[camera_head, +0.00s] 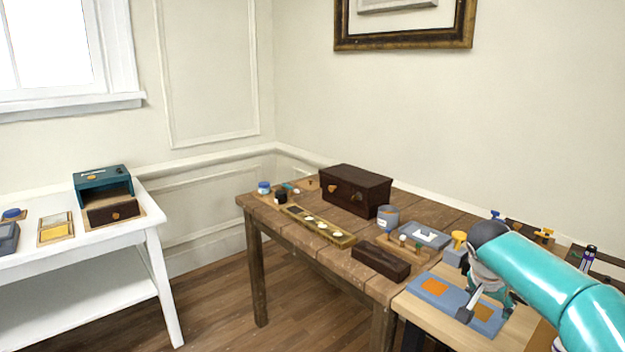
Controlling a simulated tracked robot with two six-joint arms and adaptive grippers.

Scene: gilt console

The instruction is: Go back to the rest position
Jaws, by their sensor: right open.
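My right arm, in teal, comes in from the lower right corner. My right gripper (490,298) is at its end, low over a blue-grey mat (426,291) with orange patches on the light wood table. Its jaws are open, partly hidden by the wrist. A small grey tool with a pale handle (465,314) shows beside the gripper over the mat; I cannot tell whether they touch. My left gripper is not in view.
The brown wooden table (318,256) holds a dark chest (355,190), a long tray (318,226), a dark block (381,261) and a grey cup (387,217). A white table (150,215) with a teal box (103,184) stands left. Floor between them is clear.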

